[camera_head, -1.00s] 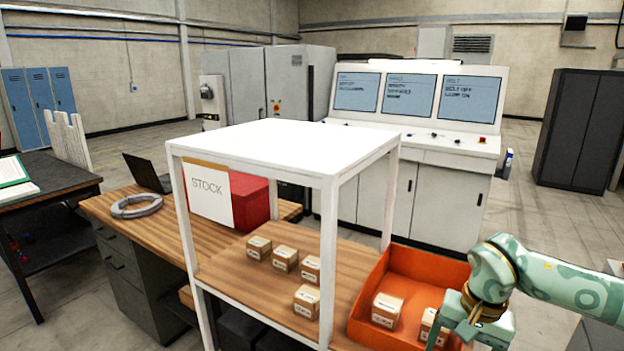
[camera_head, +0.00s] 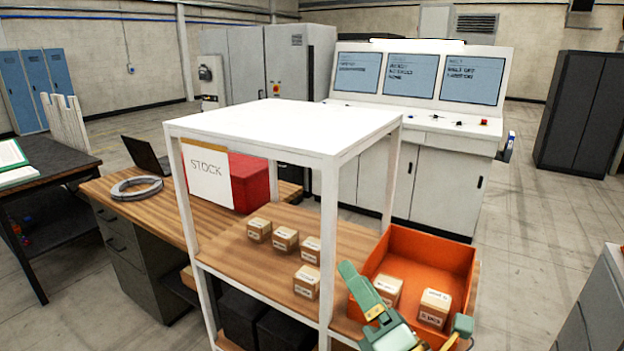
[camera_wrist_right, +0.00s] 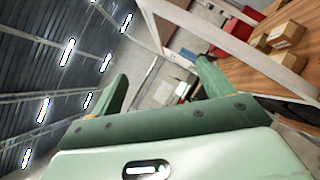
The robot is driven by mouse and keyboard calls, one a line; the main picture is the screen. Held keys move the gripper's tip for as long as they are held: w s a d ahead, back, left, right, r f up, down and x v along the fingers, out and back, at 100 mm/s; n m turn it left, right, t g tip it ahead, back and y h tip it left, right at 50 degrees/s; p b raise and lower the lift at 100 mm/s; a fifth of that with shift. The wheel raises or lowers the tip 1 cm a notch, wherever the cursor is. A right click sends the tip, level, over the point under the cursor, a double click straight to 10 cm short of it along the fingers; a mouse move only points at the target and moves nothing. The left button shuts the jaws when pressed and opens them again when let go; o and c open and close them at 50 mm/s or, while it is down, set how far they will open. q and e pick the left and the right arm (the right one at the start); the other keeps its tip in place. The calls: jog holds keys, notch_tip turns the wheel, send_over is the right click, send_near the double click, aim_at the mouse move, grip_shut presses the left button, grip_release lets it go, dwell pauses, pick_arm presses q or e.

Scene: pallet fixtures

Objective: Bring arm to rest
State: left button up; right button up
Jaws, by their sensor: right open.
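My right gripper (camera_head: 408,300) is at the lower right of the head view, in front of the orange bin (camera_head: 432,251) and partly over its near wall. Its two green fingers stand wide apart with nothing between them. In the right wrist view the same gripper (camera_wrist_right: 160,85) shows spread, empty fingers, with the ceiling on the left and the shelf on the right. Two small cartons, a left one (camera_head: 388,289) and a right one (camera_head: 435,306), sit in the orange bin, apart from the fingers as far as I can tell. My left gripper is out of view.
A white-framed shelf (camera_head: 285,128) with a STOCK sign (camera_head: 207,175) stands over the wooden table. Several cartons (camera_head: 285,238) lie on the wood beside the bin. A red box (camera_head: 248,180) is behind the sign. A grey cabinet (camera_head: 600,300) is at the right. Floor between is clear.

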jog(key=s+d+f+m+g+h, duration=0.4)
jog(key=d+f+m+h, duration=0.3)
jog(key=d+f+m, duration=0.25)
jog(key=s+d+f+m+g+h, duration=0.35)
jog(key=d+f+m+h, duration=0.4)
jog(key=m, duration=0.25)
jog(key=s+d+f+m+g, duration=0.4)
jog(key=s+d+f+g, duration=0.15)
jog(key=s, duration=0.35)
jog(key=s+a+f+g+y+b, duration=0.1)
jog(key=s+a+f+b, duration=0.1)
jog(key=f, duration=1.2)
jog(key=s+a+f+g+y+b, duration=0.1)
jog(key=s+a+f, duration=0.1)
jog(key=f, duration=1.2)
jog(key=s+f+m+g+y+b, duration=0.1)
jog(key=s+f+m+g+b, duration=0.2)
jog(key=s+f, duration=1.6)
notch_tip(320, 180, down, 3)
jog(key=shift+s+a+r+y+b, duration=0.15)
jog(key=shift+s+a+y+b, duration=0.2)
jog(key=shift+b, duration=0.15)
jog(key=shift+m, duration=0.25)
